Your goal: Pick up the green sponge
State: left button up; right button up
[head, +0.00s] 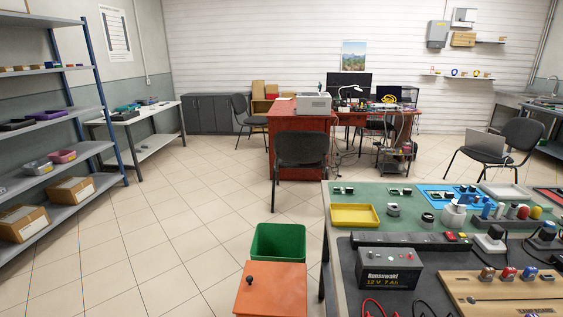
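I cannot make out a green sponge in the head view. Small teal or green items (127,107) lie on the white side table at the left, too small to identify. Neither of my grippers is in view.
A workbench (334,222) at the front right holds a yellow tray (354,215), a battery (388,269) and many small parts. A green bin (278,243) and an orange box (270,289) stand beside it. Shelving (103,95) lines the left. The tiled floor (180,220) between is clear.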

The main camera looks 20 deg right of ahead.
aim_at(544, 206)
jog(key=i+j+u, duration=0.2)
jog(key=j, duration=0.3)
jog(key=i+j+u, duration=0.15)
jog(key=j, duration=0.35)
jog(key=i+j+u, duration=0.2)
jog(key=i+j, duration=0.15)
jog(key=i+j+u, duration=0.15)
jog(key=i+j, duration=0.15)
jog(key=j, duration=0.15)
jog(key=i+z, duration=0.75)
jog(key=i+j+z, duration=0.35)
jog(key=i+z, duration=0.5)
jog(key=i, duration=1.1)
jog(key=i+z, duration=0.15)
jog(key=i, duration=0.4)
jog(key=i+j+z, duration=0.15)
jog(key=i, duration=0.35)
jog(key=i+j+z, duration=0.1)
jog(key=i, duration=0.45)
jog(key=i+l+z, duration=0.15)
jog(key=z, duration=0.25)
jog(key=i+z, duration=0.6)
jog(key=z, duration=0.2)
jog(key=i+j+z, duration=0.15)
jog(key=z, duration=0.25)
jog(key=i+l+z, duration=0.1)
jog(key=i+z, duration=0.65)
jog(key=i+j+z, duration=0.2)
jog(key=i+z, duration=0.15)
jog(key=i, duration=0.2)
